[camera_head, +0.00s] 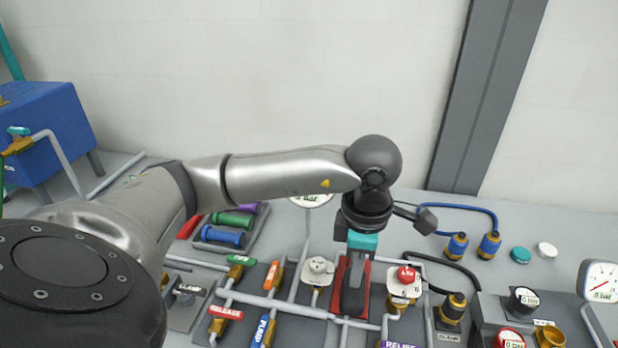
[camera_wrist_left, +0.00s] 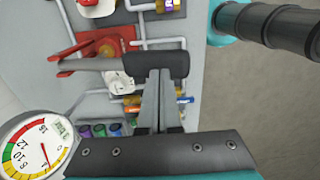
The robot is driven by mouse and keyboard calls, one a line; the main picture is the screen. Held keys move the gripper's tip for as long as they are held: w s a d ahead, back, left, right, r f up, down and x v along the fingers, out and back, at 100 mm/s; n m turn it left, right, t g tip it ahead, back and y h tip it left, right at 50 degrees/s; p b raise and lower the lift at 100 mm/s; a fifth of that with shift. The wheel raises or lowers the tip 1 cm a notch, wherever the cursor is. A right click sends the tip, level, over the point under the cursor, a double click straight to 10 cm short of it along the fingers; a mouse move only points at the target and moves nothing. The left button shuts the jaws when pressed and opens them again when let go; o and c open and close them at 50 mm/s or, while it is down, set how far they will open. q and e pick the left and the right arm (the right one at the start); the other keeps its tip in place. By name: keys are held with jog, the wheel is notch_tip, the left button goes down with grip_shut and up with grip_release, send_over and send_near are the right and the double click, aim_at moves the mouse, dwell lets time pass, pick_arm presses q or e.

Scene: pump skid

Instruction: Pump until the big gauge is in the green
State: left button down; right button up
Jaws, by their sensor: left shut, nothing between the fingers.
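The red hand pump (camera_head: 369,272) stands mid-skid; in the wrist view its red body (camera_wrist_left: 100,44) carries a grey lever with a dark grip (camera_wrist_left: 157,64). My left gripper (camera_head: 352,306) is shut and empty over the pump and covers part of it. In the wrist view its fingertips (camera_wrist_left: 158,74) are at the dark grip; I cannot tell whether they touch. A large gauge (camera_wrist_left: 36,146) with coloured bands is at lower left there. Its red needle appears away from the green band. In the head view a gauge (camera_head: 312,200) is mostly hidden by my arm. My right gripper is out of view.
A blue PUMP valve handle (camera_head: 263,330) and a red RELEASE handle (camera_head: 226,312) sit left of the pump. A red knob (camera_head: 406,274) is close to its right. Another gauge (camera_head: 601,281) is at the right edge. A blue tank (camera_head: 45,130) stands far left.

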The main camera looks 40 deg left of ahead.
pick_arm(q)
jog(key=shift+r+p, duration=1.65)
jog(key=shift+r, duration=0.95)
jog(key=shift+f, duration=0.1)
